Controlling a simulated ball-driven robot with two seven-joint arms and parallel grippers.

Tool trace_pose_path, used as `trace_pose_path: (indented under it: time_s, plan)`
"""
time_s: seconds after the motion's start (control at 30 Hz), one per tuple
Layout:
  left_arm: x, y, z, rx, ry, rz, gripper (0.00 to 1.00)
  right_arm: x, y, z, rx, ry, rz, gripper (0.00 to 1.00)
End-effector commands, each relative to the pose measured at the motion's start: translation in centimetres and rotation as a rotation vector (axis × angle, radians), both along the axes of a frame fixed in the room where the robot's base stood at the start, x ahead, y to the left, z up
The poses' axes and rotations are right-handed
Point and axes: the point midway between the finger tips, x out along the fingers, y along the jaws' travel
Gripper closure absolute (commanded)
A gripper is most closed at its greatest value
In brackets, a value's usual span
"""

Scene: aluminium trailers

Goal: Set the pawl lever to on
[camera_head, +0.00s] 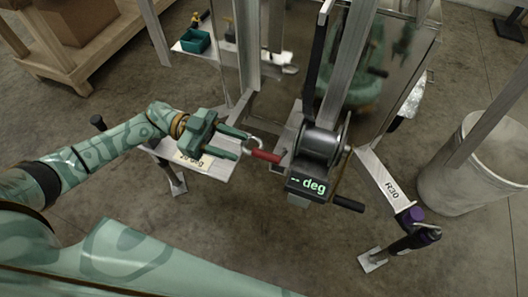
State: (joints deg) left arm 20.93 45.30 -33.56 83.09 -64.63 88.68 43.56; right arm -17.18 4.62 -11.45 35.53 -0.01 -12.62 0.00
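A winch (322,140) with a metal drum stands at the middle of the aluminium trailer frame. A red-gripped lever (265,156), which looks like the pawl lever, sticks out to the left of the winch. My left gripper (243,147) is open, with its two green fingers pointing right at the red lever. The fingertips are just left of the lever's end, and I see nothing between them. I cannot tell whether they touch it. A pale curved hook or ring (254,140) shows by the upper fingertip. My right gripper is not in view.
A beam marked R30 (388,187) and a grey bin (470,175) are at right.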

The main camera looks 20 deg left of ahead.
Motion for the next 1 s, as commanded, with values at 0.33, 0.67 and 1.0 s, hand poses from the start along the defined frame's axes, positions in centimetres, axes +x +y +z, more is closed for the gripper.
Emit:
trace_pose_path:
  time_s: [0.33,0.67,1.0]
  plan:
    - [-0.2,-6.9,0.0,-0.002,0.000,0.002,0.60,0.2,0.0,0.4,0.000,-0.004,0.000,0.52]
    - [-0.2,-8.1,-0.1,0.000,0.001,0.003,0.60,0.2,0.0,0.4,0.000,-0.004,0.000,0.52]
    - [-0.3,-8.1,-0.1,0.001,0.003,0.002,1.00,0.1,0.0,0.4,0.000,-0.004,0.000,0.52]
